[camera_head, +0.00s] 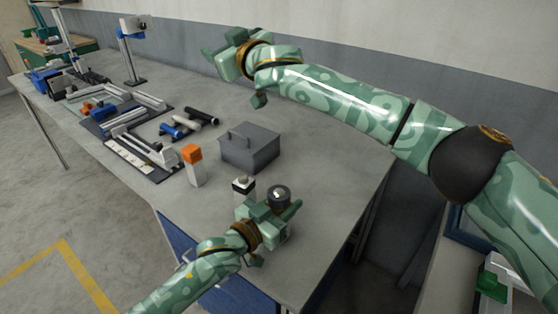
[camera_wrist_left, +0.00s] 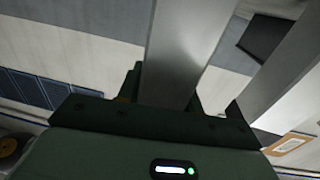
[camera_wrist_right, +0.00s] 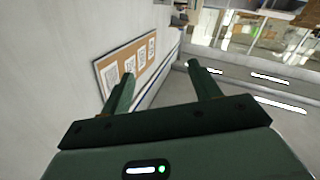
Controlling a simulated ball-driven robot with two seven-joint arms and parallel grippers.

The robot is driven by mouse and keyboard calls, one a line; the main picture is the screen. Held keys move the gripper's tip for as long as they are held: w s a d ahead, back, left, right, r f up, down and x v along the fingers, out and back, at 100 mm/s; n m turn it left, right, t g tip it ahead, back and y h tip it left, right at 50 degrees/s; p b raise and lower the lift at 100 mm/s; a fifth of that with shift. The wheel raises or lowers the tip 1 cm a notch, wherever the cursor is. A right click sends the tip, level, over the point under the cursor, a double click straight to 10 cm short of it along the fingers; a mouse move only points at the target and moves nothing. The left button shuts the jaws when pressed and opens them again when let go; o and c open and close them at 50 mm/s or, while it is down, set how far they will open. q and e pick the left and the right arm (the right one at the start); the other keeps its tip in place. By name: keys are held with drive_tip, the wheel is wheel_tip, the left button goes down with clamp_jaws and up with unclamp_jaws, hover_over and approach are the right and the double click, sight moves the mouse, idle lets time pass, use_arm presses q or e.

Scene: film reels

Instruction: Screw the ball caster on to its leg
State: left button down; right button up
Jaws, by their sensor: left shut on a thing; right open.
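My left gripper (camera_head: 268,212) is at the near end of the grey table, shut on an upright metal post. The post (camera_wrist_left: 182,55) passes between its fingers in the left wrist view. A dark round piece with a pale centre (camera_head: 279,194), seemingly the ball caster, sits above the left gripper at the post's top; whether it is screwed on I cannot tell. My right gripper (camera_head: 225,60) is raised over the table's back edge by the wall, open and empty. Its spread fingers show in the right wrist view (camera_wrist_right: 160,85) with nothing between them.
A pale post with a dark top (camera_head: 243,187) stands just left of the left gripper. An orange-topped block (camera_head: 193,167) and a grey lidded box (camera_head: 250,150) stand behind. Black trays (camera_head: 150,172) of parts lie farther left. The table's right end is clear.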

drive_tip(key=d+f+g+h, duration=0.2)
drive_tip(key=d+f+h, duration=0.25)
drive_tip(key=f, duration=0.25)
drive_tip(key=n+g+h, duration=0.6)
drive_tip(key=n+g, duration=0.6)
drive_tip(key=n, duration=0.1)
hover_over(279, 192)
drive_tip(key=f, duration=1)
drive_tip(key=shift+w+a+f, duration=0.15)
drive_tip(key=shift+w+f, duration=0.15)
drive_tip(key=shift+f, duration=0.1)
drive_tip(key=shift+s+n+g, duration=0.35)
drive_tip(key=shift+n+g, duration=0.05)
drive_tip(key=shift+f, duration=4)
